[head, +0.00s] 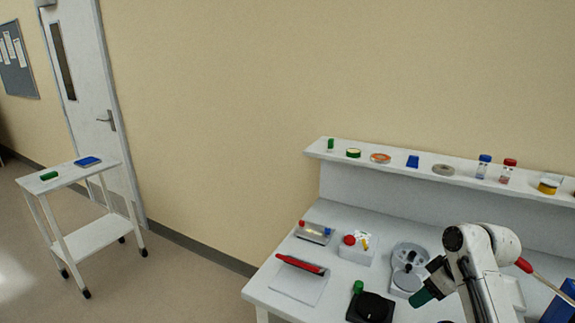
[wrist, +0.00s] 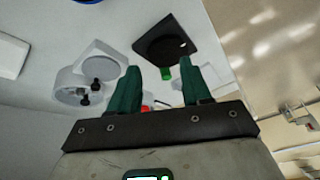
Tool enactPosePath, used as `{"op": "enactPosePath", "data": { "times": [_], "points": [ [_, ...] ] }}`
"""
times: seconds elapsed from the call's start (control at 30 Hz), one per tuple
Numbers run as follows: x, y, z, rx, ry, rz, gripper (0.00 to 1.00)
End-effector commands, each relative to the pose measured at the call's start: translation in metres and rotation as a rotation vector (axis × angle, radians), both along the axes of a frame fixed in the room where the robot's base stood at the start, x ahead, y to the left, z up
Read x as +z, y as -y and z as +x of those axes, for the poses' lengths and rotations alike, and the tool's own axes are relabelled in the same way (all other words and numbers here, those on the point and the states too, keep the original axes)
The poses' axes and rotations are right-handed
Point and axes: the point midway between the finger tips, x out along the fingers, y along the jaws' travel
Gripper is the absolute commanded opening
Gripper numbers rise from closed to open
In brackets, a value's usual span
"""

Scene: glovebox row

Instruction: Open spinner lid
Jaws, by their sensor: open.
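A light grey device (head: 408,281) with round parts stands on the bench, left of my gripper, and looks like the spinner. It has a round grey part behind and a lower part in front, with small dark knobs between. The wrist view shows it at the left (wrist: 68,90); I cannot tell how its lid sits. My gripper (head: 424,293) is above the bench, with green fingers. In the wrist view my gripper (wrist: 158,85) is open, its fingers apart and nothing between them, clear of the device.
A black square unit (head: 369,308) with a round top stands near the front, beside a green-capped item (head: 357,287). A white box with a red knob (head: 350,241), a red-handled tool (head: 300,264) and a rack (head: 314,232) lie left. A shelf (head: 470,172) runs behind.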

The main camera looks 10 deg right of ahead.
Motion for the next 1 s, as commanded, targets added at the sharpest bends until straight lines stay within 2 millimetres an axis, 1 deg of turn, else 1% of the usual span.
{"op": "enactPosePath", "data": {
  "times": [0.03,0.07,0.17,0.2,0.27,0.3,0.37,0.4,0.47,0.5,0.57,0.6,0.63,0.67,0.7,0.8,0.9,1.0],
  "points": [
    [-0.016,-0.015,-0.009,-0.005,-0.013,0.01,0.48],
    [-0.024,-0.023,-0.014,-0.014,-0.018,0.015,0.48],
    [-0.056,-0.053,-0.041,-0.053,-0.046,0.03,0.48],
    [-0.068,-0.064,-0.054,-0.074,-0.058,0.034,0.48],
    [-0.085,-0.079,-0.075,-0.106,-0.076,0.038,0.48],
    [-0.096,-0.089,-0.089,-0.128,-0.089,0.039,0.48],
    [-0.11,-0.1,-0.113,-0.163,-0.109,0.037,0.48],
    [-0.119,-0.107,-0.13,-0.188,-0.123,0.034,0.48],
    [-0.131,-0.115,-0.155,-0.225,-0.144,0.026,0.48],
    [-0.138,-0.119,-0.173,-0.25,-0.158,0.019,0.48],
    [-0.147,-0.124,-0.201,-0.289,-0.179,0.005,0.48],
    [-0.152,-0.126,-0.22,-0.315,-0.191,-0.007,0.48],
    [-0.155,-0.127,-0.234,-0.334,-0.202,-0.017,0.48],
    [-0.157,-0.127,-0.248,-0.355,-0.211,-0.028,0.48],
    [-0.16,-0.127,-0.267,-0.378,-0.223,-0.044,0.48],
    [-0.161,-0.122,-0.311,-0.44,-0.247,-0.089,0.48],
    [-0.158,-0.115,-0.345,-0.488,-0.262,-0.129,0.48],
    [-0.154,-0.108,-0.368,-0.521,-0.268,-0.16,0.48]
  ]
}}
